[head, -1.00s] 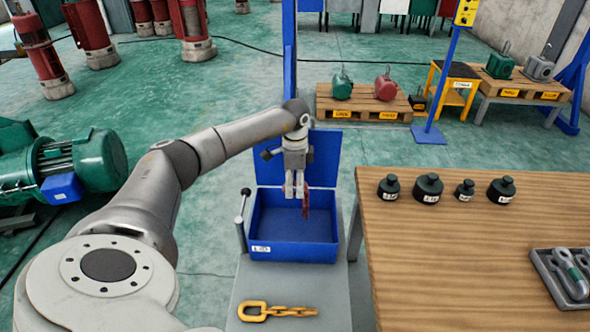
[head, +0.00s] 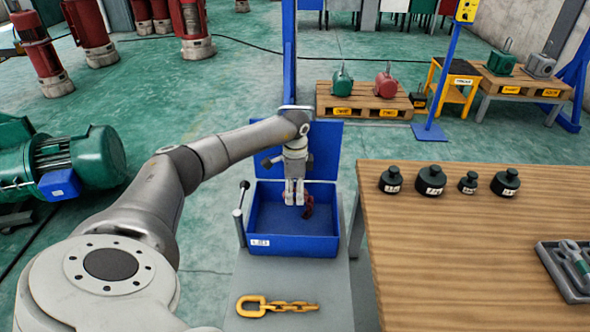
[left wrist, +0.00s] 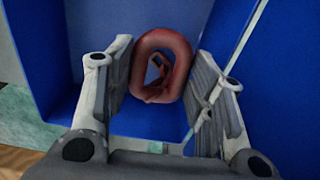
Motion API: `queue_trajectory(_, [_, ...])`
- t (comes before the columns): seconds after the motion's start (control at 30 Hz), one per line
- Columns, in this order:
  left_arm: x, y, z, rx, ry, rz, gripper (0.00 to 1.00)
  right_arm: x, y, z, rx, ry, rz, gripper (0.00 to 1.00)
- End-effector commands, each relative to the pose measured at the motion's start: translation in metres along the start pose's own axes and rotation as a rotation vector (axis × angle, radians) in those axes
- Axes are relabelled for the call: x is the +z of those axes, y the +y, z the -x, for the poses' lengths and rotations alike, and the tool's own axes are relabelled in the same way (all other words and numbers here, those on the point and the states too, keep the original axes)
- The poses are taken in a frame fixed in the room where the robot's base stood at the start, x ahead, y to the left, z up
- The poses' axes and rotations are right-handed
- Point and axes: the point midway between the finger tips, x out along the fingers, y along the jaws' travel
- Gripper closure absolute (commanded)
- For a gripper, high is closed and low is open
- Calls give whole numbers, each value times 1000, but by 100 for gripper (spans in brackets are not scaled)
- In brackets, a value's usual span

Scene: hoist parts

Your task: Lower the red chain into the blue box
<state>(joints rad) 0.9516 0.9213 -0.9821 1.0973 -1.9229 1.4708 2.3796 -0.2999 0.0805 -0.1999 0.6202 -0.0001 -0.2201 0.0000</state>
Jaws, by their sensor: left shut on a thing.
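The red chain (head: 308,207) hangs at my left gripper inside the open blue box (head: 290,246). In the left wrist view the chain's top link (left wrist: 176,46) shows large between the fingers, with more links below it. My left gripper (head: 295,199) points down from above, its fingertips below the box's rim, and is shut on the chain. The chain's lower end looks bunched close to the box floor; whether it touches is hard to tell. The box lid (head: 326,150) stands open at the back. My right gripper is not in view.
A yellow chain (head: 278,307) lies on the grey stand (head: 240,285) in front of the box. A lever (head: 240,212) stands at the box's left. On the right, a wooden table (head: 470,250) holds several black weights (head: 430,181) and a tray of shackles (head: 572,270).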

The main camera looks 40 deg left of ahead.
Motion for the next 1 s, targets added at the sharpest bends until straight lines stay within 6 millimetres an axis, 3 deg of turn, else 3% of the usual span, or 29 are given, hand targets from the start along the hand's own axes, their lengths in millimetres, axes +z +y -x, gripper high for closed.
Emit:
queue_trajectory(0.27, [0,0,0,0,0,0,100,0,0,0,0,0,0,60])
queue_trajectory(0.3, [0,0,0,0,0,0,46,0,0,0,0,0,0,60])
queue_trajectory(0.47, [0,0,0,0,0,0,26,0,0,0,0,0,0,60])
queue_trajectory(0.8, [0,0,0,0,-1,0,26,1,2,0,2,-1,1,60])
queue_trajectory(1.0, [0,-1,25,-3,2,1,26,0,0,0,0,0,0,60])
